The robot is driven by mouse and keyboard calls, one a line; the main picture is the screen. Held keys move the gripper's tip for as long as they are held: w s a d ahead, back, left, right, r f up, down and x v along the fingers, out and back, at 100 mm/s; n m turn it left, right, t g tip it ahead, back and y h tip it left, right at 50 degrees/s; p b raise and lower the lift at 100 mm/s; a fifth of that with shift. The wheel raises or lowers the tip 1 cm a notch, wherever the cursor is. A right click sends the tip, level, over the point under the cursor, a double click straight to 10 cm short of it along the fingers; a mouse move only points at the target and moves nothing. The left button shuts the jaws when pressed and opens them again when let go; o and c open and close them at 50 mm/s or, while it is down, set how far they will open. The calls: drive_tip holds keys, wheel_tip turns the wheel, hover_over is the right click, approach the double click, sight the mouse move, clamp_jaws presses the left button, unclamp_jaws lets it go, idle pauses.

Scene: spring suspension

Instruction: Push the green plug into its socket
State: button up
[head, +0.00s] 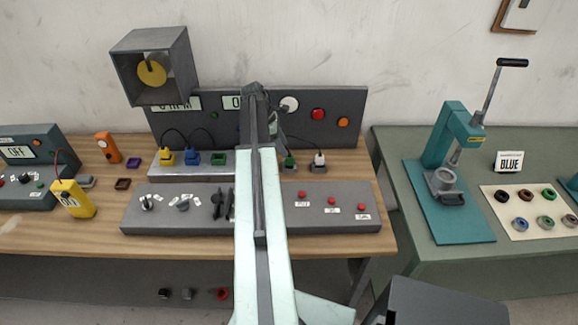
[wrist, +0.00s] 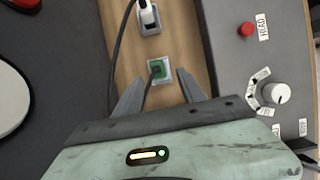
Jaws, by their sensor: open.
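The green plug (wrist: 157,69) shows from above in the wrist view, with a dark cable on it, inside a pale square rim. It also shows small in the head view (head: 290,163), just right of my arm. I cannot tell how deep it sits in the socket under it. My gripper (wrist: 161,76) is open, with one grey finger on each side of the plug's near side; I cannot tell whether either finger touches it. In the head view my arm hides part of the gripper.
A white plug (wrist: 149,17) with a cable stands beside the green one. Yellow (head: 167,158) and blue (head: 192,156) plugs and a green block (head: 218,159) are left of my arm. A panel with red buttons (head: 332,200) lies in front; an upright grey panel (head: 345,105) stands behind.

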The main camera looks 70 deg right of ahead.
sight(290, 156)
drive_tip(key=shift+b+x, duration=1.1)
drive_tip(key=b+x, duration=0.5)
drive_tip(key=x, duration=0.1)
drive_tip(key=shift+w+d, duration=0.15)
drive_tip(key=shift+w, duration=0.05)
drive_tip(key=shift+r, duration=0.2)
clamp_jaws()
